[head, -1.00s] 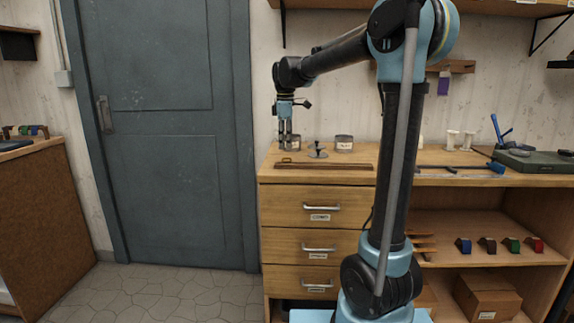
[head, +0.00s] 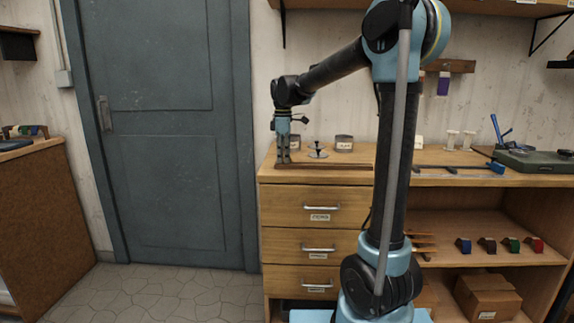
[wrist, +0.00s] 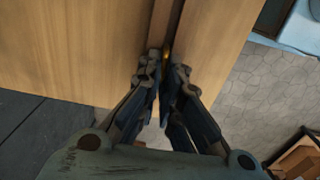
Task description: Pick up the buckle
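The buckle shows in the wrist view as a small brass-coloured spot (wrist: 166,55) between and just beyond my fingertips, largely hidden by them. In the head view my gripper (head: 284,160) points straight down at the left end of the workbench top, and its fingers cover the buckle's place. In the wrist view my gripper (wrist: 167,68) has its two fingers a little apart, with a narrow gap between the tips. I see no clear contact with the buckle.
A dark wooden strip (head: 335,167) runs along the bench's front edge, close to my fingers. A small metal stand (head: 317,153) and a tin (head: 344,143) are to the right. Another tin (head: 295,142) is behind my gripper.

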